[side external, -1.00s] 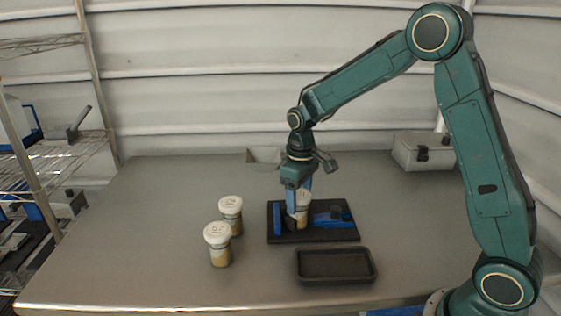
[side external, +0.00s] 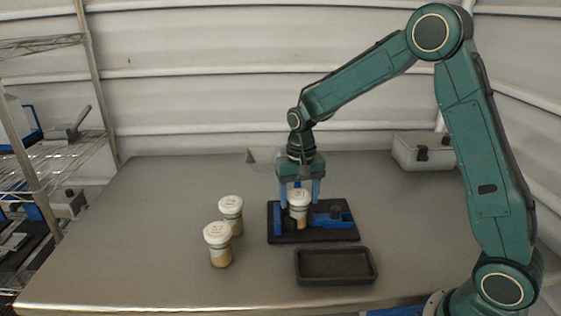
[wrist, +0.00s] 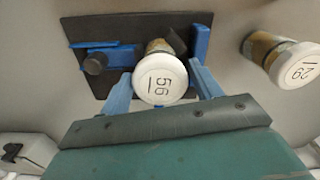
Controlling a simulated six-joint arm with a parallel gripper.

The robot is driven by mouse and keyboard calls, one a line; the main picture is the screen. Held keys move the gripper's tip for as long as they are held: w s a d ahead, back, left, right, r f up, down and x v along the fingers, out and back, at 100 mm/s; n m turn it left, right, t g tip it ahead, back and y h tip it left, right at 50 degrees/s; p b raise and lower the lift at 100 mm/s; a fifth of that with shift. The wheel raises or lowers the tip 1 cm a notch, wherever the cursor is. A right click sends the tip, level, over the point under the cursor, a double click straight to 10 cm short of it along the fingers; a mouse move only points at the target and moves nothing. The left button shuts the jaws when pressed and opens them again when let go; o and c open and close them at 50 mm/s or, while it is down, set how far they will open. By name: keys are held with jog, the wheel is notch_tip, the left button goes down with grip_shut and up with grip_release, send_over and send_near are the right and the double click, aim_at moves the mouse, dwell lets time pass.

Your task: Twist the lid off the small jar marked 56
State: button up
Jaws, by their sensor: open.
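The small jar marked 56 has a white lid (wrist: 160,78) and stands upright in the blue-jawed fixture on a black base (side external: 338,236). In the side view its lid (side external: 299,195) is on it and sits between my fingers. My gripper (side external: 300,200) points down over the jar with a blue finger on either side. In the wrist view the gripper (wrist: 162,88) has its fingers beside the lid, apart from each other, with the number facing the camera. The fingers look open, and I cannot tell how near they are to the lid's rim.
Two other white-lidded jars, one at the back (side external: 231,214) and one in front (side external: 218,245), stand to the left. A jar marked 29 (wrist: 292,62) shows in the wrist view. An empty dark tray (side external: 335,281) lies in front of the fixture. A grey case (side external: 420,153) stands at the back right.

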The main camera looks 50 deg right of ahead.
jog(key=shift+m, duration=2.3)
jog(key=shift+c, duration=0.2)
jog(key=c, duration=0.5)
